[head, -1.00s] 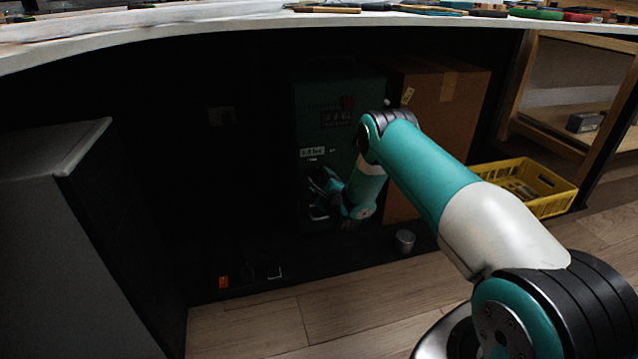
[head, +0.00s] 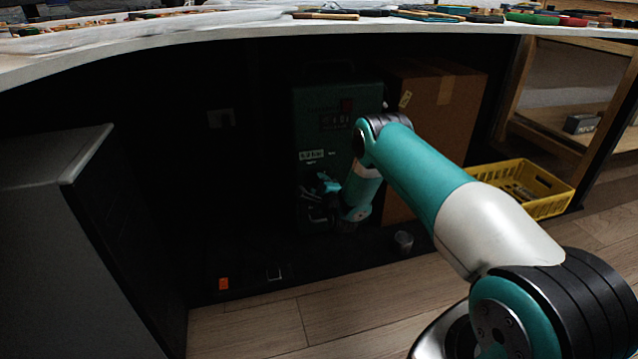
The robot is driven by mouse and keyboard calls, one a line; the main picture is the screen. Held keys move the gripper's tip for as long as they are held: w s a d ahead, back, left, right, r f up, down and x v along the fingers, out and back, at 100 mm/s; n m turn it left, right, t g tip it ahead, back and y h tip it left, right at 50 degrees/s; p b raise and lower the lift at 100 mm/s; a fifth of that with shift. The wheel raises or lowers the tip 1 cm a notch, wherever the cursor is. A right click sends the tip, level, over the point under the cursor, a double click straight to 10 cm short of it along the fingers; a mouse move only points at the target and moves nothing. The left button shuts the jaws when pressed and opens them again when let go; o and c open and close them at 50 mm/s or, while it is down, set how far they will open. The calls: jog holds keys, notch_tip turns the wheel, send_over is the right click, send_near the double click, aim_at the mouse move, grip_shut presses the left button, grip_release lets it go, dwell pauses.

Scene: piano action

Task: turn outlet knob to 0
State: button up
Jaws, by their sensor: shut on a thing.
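A dark green box-like unit (head: 325,105) with a handle on top stands in the shadow under the desk. Its front has a red switch (head: 347,106), a small dark panel and a white label (head: 311,155). My arm reaches in from the right. My gripper (head: 312,208) is at the lower front of the unit, below the label, and is shut on the outlet knob. The knob itself is hidden behind the gripper and in deep shadow, so its pointer and scale cannot be read.
A cardboard box (head: 458,115) stands right of the unit. A yellow crate (head: 548,207) lies farther right. A small grey cylinder (head: 403,241) and an orange item (head: 223,284) are on the dark floor strip. A grey cabinet (head: 50,230) is at left; the desk top (head: 240,30) hangs overhead.

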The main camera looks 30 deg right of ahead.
jog(key=n+h+p, duration=0.1)
jog(key=n+p, duration=0.1)
jog(key=n, duration=0.9)
jog(key=n+g+p, duration=0.1)
jog(key=n+p, duration=0.1)
jog(key=n, duration=0.9)
jog(key=shift+d+f+h+p, duration=0.1)
jog(key=shift+d+h+p, duration=0.05)
jog(key=shift+h+p, duration=0.25)
jog(key=shift+n, duration=0.4)
jog(key=o, duration=0.9)
jog(key=shift+o, duration=0.2)
